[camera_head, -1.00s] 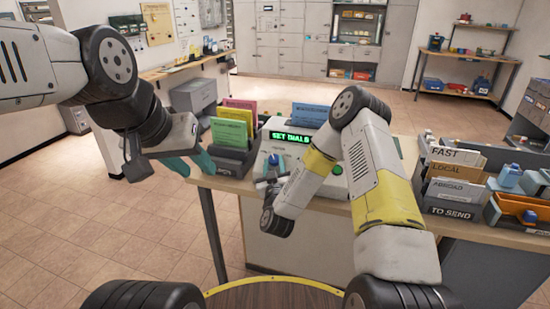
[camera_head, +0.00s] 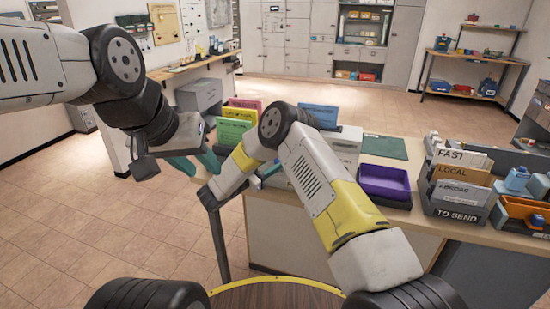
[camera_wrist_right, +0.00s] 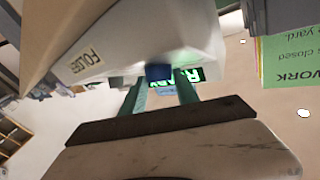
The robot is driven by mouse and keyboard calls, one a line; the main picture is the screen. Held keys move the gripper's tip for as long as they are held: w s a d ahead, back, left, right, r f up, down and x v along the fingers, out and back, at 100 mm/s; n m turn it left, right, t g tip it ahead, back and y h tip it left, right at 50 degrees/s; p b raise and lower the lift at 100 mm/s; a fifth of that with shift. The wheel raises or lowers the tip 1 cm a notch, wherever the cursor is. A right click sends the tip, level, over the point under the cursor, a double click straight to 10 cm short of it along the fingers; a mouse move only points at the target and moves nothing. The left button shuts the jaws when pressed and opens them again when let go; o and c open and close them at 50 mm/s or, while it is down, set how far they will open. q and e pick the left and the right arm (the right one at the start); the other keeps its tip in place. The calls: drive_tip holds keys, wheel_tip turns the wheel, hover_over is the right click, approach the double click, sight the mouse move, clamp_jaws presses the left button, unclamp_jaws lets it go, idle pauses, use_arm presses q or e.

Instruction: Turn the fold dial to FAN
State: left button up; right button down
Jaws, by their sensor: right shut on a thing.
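The folding machine fills the top of the right wrist view, a pale casing (camera_wrist_right: 165,32) with a FOLDER label. In the head view its pale side (camera_head: 347,146) shows behind my right arm. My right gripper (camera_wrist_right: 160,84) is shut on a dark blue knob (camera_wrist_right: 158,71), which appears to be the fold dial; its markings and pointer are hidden. Behind it a green-lit display (camera_wrist_right: 190,75) shows only part of its letters. In the head view my right gripper (camera_head: 268,171) is mostly covered by my arm. My left gripper (camera_head: 194,164) is open and empty, left of the table.
Coloured folders (camera_head: 234,130) stand just left of the machine. A purple tray (camera_head: 386,183) and a green mat (camera_head: 384,147) are on the table right of it. A TO SEND sorter (camera_head: 455,207) and an orange bin (camera_head: 524,211) stand further right. Floor on the left is free.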

drive_tip(key=m+g, duration=0.2)
drive_tip(key=m+g+h, duration=0.1)
drive_tip(key=m+g, duration=0.2)
drive_tip(key=shift+w+a+r+m+g+h, duration=0.15)
drive_tip(key=shift+w+a+m+g+h, duration=0.1)
drive_tip(key=shift+w+m+g+h, duration=0.15)
drive_tip(key=shift+w+r+m+g, duration=0.1)
drive_tip(key=shift+w+m+g, duration=0.05)
drive_tip(key=shift+m+g, duration=0.8)
drive_tip(key=shift+w+r+m+g, duration=0.1)
drive_tip(key=shift+m+g, duration=0.75)
drive_tip(key=shift+g, duration=0.4)
drive_tip(key=c, duration=0.9)
unclamp_jaws()
